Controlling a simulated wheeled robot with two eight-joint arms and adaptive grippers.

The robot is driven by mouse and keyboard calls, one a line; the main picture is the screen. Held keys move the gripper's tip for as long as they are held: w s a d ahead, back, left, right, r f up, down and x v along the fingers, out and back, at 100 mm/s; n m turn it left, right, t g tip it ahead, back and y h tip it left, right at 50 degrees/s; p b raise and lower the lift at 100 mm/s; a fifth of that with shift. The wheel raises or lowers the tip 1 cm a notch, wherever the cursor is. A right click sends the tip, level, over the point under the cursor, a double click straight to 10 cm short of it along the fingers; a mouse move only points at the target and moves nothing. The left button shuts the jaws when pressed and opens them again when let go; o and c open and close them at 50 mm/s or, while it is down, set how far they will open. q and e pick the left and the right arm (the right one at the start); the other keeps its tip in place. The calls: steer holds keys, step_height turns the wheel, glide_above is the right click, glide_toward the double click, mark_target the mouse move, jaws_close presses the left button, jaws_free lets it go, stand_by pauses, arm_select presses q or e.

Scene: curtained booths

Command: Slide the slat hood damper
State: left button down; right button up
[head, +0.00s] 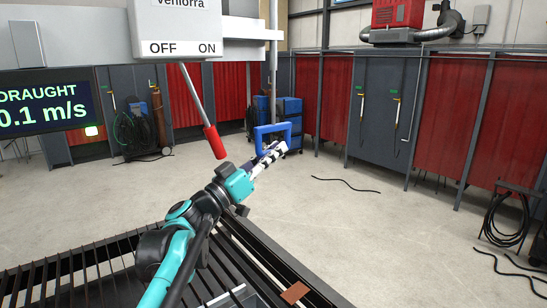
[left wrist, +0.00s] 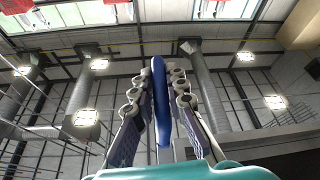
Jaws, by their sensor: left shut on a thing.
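A blue loop-shaped handle (head: 259,140) hangs in the middle of the head view, at the foot of a thin grey upright rod (head: 273,75). My left gripper (head: 271,156) reaches it from below, with its striped fingers at the handle. In the left wrist view the blue handle (left wrist: 162,115) is a bar lying between the two fingers (left wrist: 168,100), which are shut on it. A pale box (head: 175,25) with OFF and ON marks is at the top of the head view. The slats of the damper cannot be made out. My right gripper is out of view.
A lever with a red grip (head: 215,142) hangs left of the handle, close to my left arm. A draught display (head: 45,100) reads 0.1 m/s. A dark slatted table (head: 255,262) lies below my arm. Open floor and red-curtained booths are beyond.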

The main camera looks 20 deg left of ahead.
arm_select(q)
steer(key=shift+a+r, duration=0.1)
steer(key=shift+r, duration=0.1)
steer(key=c, duration=1.5)
jaws_free()
steer(key=shift+c, duration=0.2)
steer(key=shift+s+a+f, duration=0.15)
steer(key=shift+s+f, duration=0.05)
steer(key=shift+s, duration=0.05)
steer(key=v, duration=1.1)
steer(key=shift+s, duration=0.2)
